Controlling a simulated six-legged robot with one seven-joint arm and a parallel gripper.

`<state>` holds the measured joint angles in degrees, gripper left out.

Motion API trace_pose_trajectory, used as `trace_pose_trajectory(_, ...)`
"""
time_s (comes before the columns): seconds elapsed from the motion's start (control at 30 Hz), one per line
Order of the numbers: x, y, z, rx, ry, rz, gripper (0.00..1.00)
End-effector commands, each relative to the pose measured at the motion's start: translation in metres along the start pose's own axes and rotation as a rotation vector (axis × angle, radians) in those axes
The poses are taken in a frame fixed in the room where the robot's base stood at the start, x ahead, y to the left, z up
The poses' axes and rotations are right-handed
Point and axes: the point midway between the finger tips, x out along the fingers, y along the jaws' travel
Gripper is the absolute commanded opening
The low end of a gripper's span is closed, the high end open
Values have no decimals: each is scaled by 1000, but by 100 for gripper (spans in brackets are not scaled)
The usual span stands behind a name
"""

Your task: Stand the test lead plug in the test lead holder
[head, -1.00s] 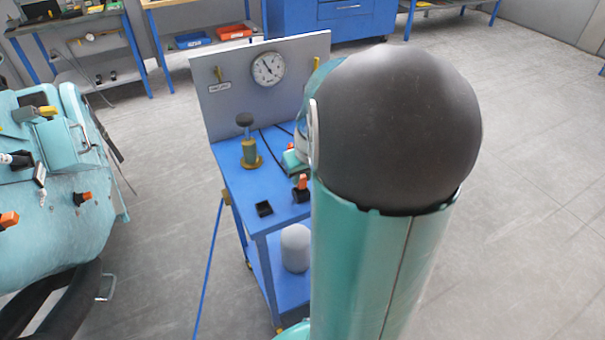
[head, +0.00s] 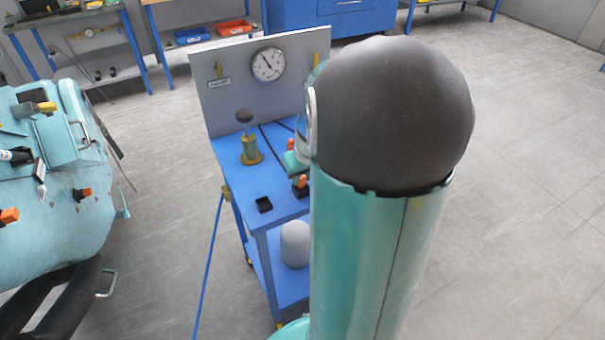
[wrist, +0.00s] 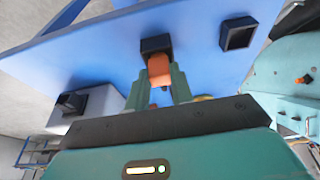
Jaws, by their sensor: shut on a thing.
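The orange test lead plug (wrist: 159,70) is between the two green fingers of my gripper (wrist: 160,78) in the wrist view. Its far end meets a black square block (wrist: 155,45), which looks like a holder on the blue cart top. I cannot tell how far the plug sits inside it. In the head view the plug (head: 299,179) shows just above the black block (head: 301,191), beside my arm, which hides most of my gripper (head: 294,163). A second black square holder (head: 264,205) stands open and empty nearby; the wrist view shows it too (wrist: 238,34).
The blue cart (head: 235,180) carries a brass post with a dark knob (head: 250,145) and a grey back panel with a gauge (head: 268,65). A grey domed object (head: 295,243) sits on the lower shelf. A teal machine (head: 50,215) stands left, with clear floor between.

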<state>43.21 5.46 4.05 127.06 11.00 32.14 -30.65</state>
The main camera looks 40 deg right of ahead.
Motion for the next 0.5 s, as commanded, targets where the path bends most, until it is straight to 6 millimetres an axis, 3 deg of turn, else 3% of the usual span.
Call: trace_pose_trajectory(0.5,8,0,2,0,0,-1,0)
